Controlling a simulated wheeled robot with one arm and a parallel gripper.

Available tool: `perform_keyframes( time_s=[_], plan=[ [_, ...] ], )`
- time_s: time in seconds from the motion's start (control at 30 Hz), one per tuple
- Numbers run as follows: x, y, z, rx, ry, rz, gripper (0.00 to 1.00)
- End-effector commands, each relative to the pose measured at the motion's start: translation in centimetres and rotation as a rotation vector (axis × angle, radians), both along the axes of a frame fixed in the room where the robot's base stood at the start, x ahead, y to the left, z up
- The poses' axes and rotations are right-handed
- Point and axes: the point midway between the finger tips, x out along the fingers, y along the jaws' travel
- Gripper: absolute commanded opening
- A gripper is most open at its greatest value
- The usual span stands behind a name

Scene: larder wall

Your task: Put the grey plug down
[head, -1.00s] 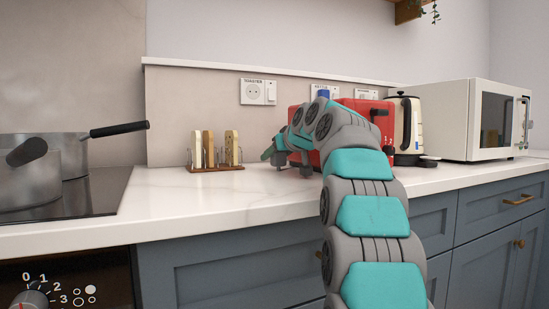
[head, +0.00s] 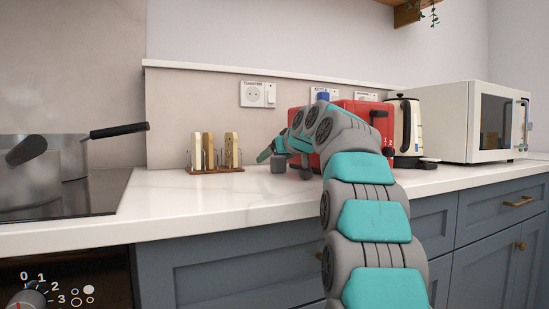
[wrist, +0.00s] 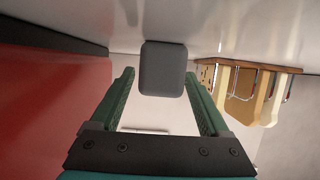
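In the wrist view the plug (wrist: 163,66) lies between and just beyond the tips of my gripper's two green fingers (wrist: 161,78). The fingers are spread, with a narrow gap showing at the plug's left side; the right side is very close to a finger. In the head view my gripper (head: 284,158) reaches down beside the toaster, with a finger on either side of the plug.
A wooden rack with toast slices (head: 215,153) stands just left of the plug. The cream kettle (head: 403,128) and microwave (head: 473,120) are to the right. A labelled toaster socket (head: 257,94) is on the wall behind. Pans (head: 40,170) sit on the hob at left.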

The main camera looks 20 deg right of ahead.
Motion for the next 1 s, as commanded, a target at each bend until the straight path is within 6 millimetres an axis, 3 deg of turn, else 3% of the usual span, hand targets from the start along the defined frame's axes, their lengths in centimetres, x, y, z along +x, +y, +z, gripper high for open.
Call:
perform_keyframes(
  time_s=[0.03,0.27,0.47,0.57,1.0],
  plan=[
    [0.5,-0.1,-2.9,0.014,0.052,0.005,0.79],
    [0.5,-0.1,-3.2,0.017,0.061,0.005,0.79],
    [0.6,-0.3,-1.7,0.019,0.059,0.002,0.79],
    [-0.7,-0.2,-1.4,0.017,0.054,0.003,0.79],
    [-8.4,-0.3,3.4,0.008,0.025,0.004,0.79]
  ],
)
